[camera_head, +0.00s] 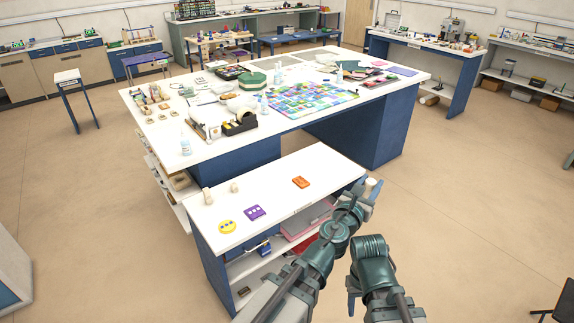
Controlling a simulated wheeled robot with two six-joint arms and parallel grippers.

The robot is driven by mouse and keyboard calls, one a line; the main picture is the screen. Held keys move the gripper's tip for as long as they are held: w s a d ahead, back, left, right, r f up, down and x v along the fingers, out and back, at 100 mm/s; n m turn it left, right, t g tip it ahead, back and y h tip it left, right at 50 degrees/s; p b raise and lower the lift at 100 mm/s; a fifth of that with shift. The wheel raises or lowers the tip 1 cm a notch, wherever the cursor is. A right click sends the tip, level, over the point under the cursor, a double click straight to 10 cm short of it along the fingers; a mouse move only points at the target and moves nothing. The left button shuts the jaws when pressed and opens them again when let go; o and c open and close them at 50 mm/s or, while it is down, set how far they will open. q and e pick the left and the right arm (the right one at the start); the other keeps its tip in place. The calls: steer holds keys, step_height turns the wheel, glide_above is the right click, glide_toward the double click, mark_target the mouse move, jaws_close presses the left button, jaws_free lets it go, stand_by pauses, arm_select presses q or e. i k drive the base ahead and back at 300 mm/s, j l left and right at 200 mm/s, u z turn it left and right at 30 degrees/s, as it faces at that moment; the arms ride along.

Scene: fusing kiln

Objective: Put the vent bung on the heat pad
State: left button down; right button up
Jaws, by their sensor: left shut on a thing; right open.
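My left gripper (366,192) is shut on a small cream piece (371,183), likely the vent bung, at the right end of the low white bench (277,206). The jaws hide part of the piece. Two similar cream pieces, one taller (207,196) and one shorter (233,187), stand at the bench's left end. I cannot tell which is the heat pad. My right gripper (352,291) is open, low in the picture, right of the bench and away from it.
A large white-topped workbench (300,125) stands behind, with a colourful mosaic sheet (305,96), a tape dispenser (240,123) and bottles. The bench top between the pads is clear. Open floor lies to the right.

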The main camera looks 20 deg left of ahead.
mark_target(300, 181)
steer(key=i+j, duration=0.1)
steer(key=i, duration=1.2)
